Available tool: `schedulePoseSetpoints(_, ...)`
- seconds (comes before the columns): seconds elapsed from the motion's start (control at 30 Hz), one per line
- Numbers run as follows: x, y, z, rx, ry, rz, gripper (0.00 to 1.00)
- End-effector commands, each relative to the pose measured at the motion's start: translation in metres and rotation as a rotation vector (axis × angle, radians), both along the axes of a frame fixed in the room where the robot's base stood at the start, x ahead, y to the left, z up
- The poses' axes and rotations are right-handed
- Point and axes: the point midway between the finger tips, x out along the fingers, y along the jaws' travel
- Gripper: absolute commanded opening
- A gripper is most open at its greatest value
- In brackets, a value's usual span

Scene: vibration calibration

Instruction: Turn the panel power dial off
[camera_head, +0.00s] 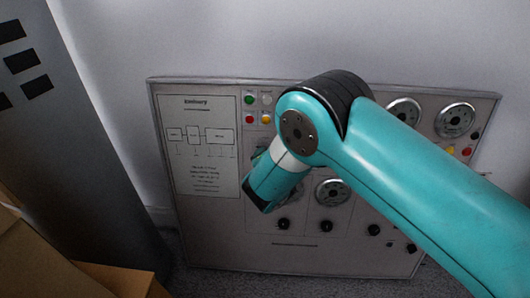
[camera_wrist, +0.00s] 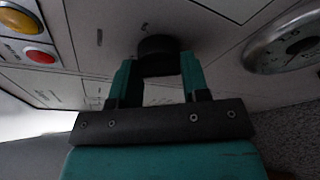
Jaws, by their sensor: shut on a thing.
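The grey control panel (camera_head: 210,235) stands upright against the wall in the head view. In the wrist view my gripper (camera_wrist: 157,64) has its two teal fingers on either side of a round black dial (camera_wrist: 158,45) on the panel face. The fingers are shut on this dial. Small markings are printed on the panel around the dial, but I cannot read its setting. In the head view my teal arm crosses in front of the panel, hiding the fingertips and the gripped dial.
The panel also bears a green button (camera_head: 249,99), a red button (camera_head: 249,119), several silver gauge dials (camera_head: 456,119) and small black knobs (camera_head: 326,226). A dark grey cabinet (camera_head: 75,150) stands at left, with cardboard boxes (camera_head: 40,262) in front of it.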

Motion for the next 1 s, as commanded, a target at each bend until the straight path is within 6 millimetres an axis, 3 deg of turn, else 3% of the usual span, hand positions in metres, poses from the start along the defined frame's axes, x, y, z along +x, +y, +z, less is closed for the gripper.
schedulePoseSetpoints(0.4, 0.0000, 0.0009, 0.0006, -0.170, 0.006, 0.036, 0.19)
schedulePoseSetpoints(0.93, 0.0001, 0.0007, -0.0002, -0.192, 0.006, 0.040, 0.19)
schedulePoseSetpoints(0.97, 0.0001, 0.0007, -0.0002, -0.192, 0.006, 0.040, 0.47)
schedulePoseSetpoints(1.0, 0.0001, 0.0007, -0.0002, -0.192, 0.006, 0.040, 0.56)
